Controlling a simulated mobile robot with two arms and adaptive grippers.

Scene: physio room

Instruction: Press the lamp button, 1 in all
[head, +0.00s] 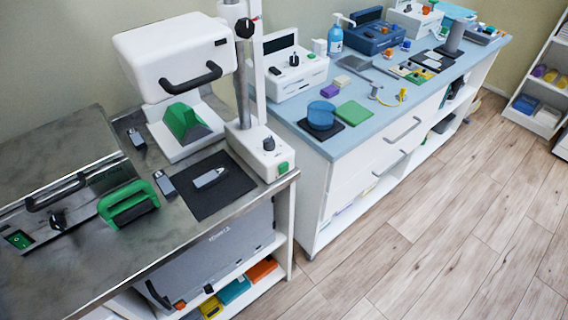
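A lamp-like device stands on the steel-topped cabinet at the left. Its white box-shaped head (165,48) has a black handle and is carried on a grey column (242,90). The column rises from a white base (250,146) with a dark knob (268,144) on top. A small green button or switch (283,167) sits on the base's front face, near the cabinet's right edge. No label marks it as the lamp button. Neither of my grippers shows in the head view.
A steel unit (65,205) with a handle and green switch (19,239) stands at left. A green-handled block (128,204), a dark mat (211,185) and small grey devices lie before the lamp. A blue counter (375,105) with equipment stands right. The wooden floor (440,240) is clear.

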